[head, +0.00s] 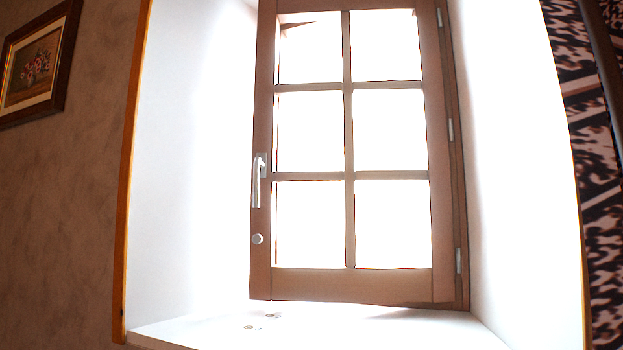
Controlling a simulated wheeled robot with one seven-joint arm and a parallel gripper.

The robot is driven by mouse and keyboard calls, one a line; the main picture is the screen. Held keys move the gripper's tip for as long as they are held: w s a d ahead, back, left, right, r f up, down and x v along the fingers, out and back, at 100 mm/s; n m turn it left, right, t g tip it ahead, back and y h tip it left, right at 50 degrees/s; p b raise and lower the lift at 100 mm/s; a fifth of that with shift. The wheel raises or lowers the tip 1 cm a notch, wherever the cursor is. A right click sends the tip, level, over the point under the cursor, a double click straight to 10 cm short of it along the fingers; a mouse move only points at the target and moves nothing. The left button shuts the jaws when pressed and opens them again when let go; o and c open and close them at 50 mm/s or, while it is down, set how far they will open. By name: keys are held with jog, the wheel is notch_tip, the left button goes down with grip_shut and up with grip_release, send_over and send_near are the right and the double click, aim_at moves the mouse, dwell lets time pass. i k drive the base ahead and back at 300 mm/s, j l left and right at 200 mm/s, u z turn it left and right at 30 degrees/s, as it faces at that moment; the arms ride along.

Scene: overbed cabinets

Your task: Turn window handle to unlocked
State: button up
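The window handle (258,182) is a silver lever on the left stile of the brown wooden window (352,284). Its grip points straight down from its plate. A small round silver knob (257,239) sits below it on the same stile. The window has several bright panes and hinges along its right side; its sash appears closed or nearly so. My gripper is not in view, and nothing touches the handle.
The window sits in a deep white recess with a white sill (400,332) below. Small items (249,327) lie on the sill. A framed picture (38,62) hangs on the left wall; a dark patterned curtain (598,160) hangs at the right.

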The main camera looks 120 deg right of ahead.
aim_at(258, 165)
jog(key=z, duration=3.9)
